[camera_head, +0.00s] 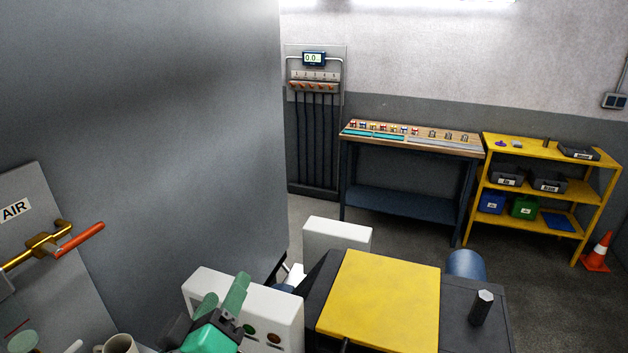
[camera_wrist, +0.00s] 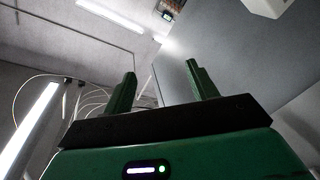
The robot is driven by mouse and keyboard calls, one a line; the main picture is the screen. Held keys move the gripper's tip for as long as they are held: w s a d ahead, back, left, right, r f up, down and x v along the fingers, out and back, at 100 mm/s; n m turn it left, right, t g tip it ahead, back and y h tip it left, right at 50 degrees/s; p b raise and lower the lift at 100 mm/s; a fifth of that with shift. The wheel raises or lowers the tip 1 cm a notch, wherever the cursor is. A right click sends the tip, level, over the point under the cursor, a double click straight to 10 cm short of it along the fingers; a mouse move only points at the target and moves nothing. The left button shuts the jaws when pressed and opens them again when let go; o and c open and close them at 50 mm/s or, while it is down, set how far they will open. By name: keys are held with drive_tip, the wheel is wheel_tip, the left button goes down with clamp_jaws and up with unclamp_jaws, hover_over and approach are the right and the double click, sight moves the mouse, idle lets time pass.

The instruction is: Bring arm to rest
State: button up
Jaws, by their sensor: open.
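My gripper (camera_head: 222,302) is at the bottom of the head view, in front of a white box with buttons. Its green fingers point upward. In the wrist view my gripper (camera_wrist: 161,88) has its two green fingers well apart with nothing between them. The wrist view looks up past the fingers at the ceiling and upper walls. Most of my arm is out of view.
A white box (camera_head: 285,316) with green and red buttons stands close to my gripper. A yellow panel (camera_head: 385,295) and a dark top with a metal hex bar (camera_head: 481,307) lie to the right. An orange-handled air valve (camera_head: 75,245) and a mug (camera_head: 118,344) are at left.

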drive_tip(key=s+d+r+m+t, duration=0.4)
drive_tip(key=s+d+r, duration=0.3)
drive_tip(key=d+r, duration=0.3)
drive_tip(key=s+d+r+m+t, duration=0.4)
drive_tip(key=s+d+r, duration=0.3)
drive_tip(key=r, duration=0.6)
wheel_tip(320, 180, up, 14)
drive_tip(key=w+y+p, duration=0.1)
drive_tip(key=p, duration=1.4)
drive_tip(key=shift+w+a+g, duration=0.15)
drive_tip(key=shift+a+g, duration=0.15)
drive_tip(key=shift+a, duration=0.15)
